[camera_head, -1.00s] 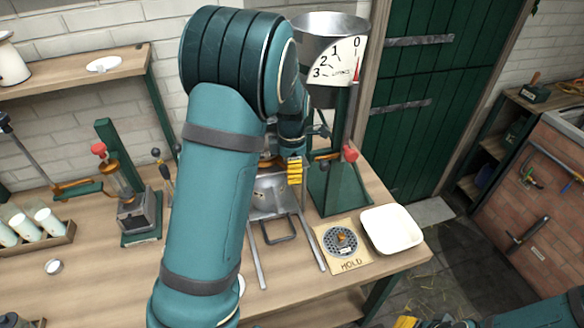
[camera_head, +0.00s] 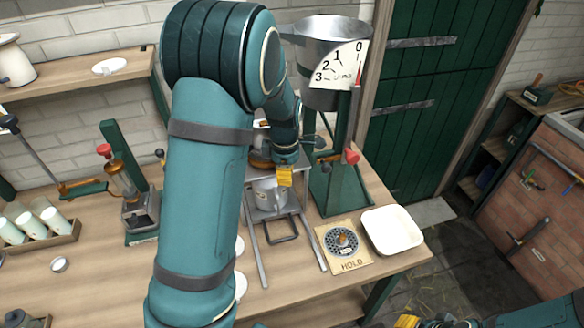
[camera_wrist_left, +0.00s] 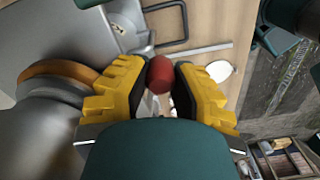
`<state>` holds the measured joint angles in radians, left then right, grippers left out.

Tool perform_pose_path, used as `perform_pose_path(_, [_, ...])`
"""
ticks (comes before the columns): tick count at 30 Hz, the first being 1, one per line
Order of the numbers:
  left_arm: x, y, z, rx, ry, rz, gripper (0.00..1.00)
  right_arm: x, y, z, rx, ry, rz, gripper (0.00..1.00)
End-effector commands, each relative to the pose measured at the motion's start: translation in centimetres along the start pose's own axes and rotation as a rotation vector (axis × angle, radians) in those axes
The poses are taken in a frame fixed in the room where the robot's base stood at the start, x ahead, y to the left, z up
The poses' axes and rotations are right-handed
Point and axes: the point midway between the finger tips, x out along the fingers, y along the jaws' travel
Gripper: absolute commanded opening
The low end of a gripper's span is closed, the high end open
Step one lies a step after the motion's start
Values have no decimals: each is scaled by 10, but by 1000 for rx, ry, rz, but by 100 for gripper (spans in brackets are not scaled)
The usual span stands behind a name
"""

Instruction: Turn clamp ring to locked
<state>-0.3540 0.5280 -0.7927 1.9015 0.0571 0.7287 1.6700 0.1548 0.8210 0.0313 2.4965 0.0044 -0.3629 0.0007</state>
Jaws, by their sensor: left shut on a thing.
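The clamp ring shows as an orange-brown band (camera_head: 261,161) around a grey metal vessel on the stand, partly hidden behind my left arm. In the left wrist view the band (camera_wrist_left: 62,72) curves around grey metal at the left. My left gripper (camera_head: 285,176) is beside the ring. Its yellow fingers (camera_wrist_left: 158,92) are shut on a red knob (camera_wrist_left: 159,74). The knob's link to the ring is hidden. My right gripper (camera_head: 408,321) shows only a yellow tip at the bottom edge, too little to judge its jaws.
A green stand (camera_head: 338,190) with a metal hopper and dial (camera_head: 342,62) stands right of the clamp. A mold plate (camera_head: 345,262) and a white tray (camera_head: 391,231) lie at the bench's right end.

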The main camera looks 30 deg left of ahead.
Motion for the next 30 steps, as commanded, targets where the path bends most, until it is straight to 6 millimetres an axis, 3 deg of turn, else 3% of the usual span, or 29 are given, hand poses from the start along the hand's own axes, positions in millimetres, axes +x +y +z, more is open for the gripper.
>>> perform_pose_path(12, [1,-15,-27,231,1,-5,0,-11,-4,-1,-1,0,-2,39])
perform_pose_path(30, [2,-17,-32,284,1,-6,0,-12,-4,-2,-1,0,-2,39])
